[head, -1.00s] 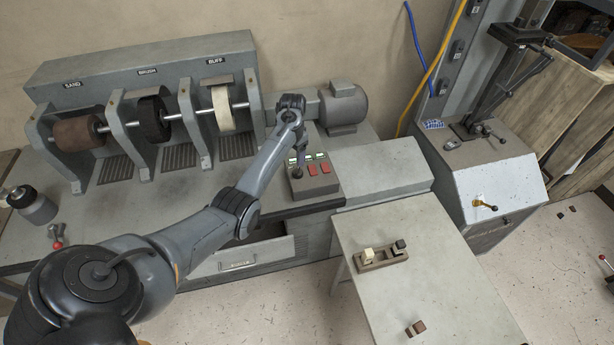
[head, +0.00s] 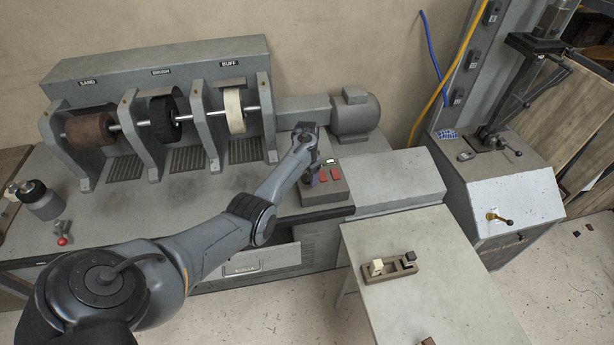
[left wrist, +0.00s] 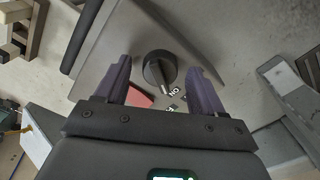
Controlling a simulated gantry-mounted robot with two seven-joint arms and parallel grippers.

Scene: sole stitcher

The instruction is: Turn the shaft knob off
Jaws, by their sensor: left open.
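The shaft knob (left wrist: 160,70) is a round black knob with a pointer ridge. It sits on the grey control box (head: 332,190), with a white "ON" label beside it in the left wrist view. My left gripper (left wrist: 161,72) is open, with its two purple-grey fingers on either side of the knob; I cannot tell whether they touch it. In the head view my left gripper (head: 309,180) is over the left part of the box and hides the knob. My right gripper is not in view.
Behind are the sand, brush and buff wheels (head: 233,110) and a grey motor (head: 355,115). A side table (head: 430,280) at the front right bears a small wooden holder (head: 404,266).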

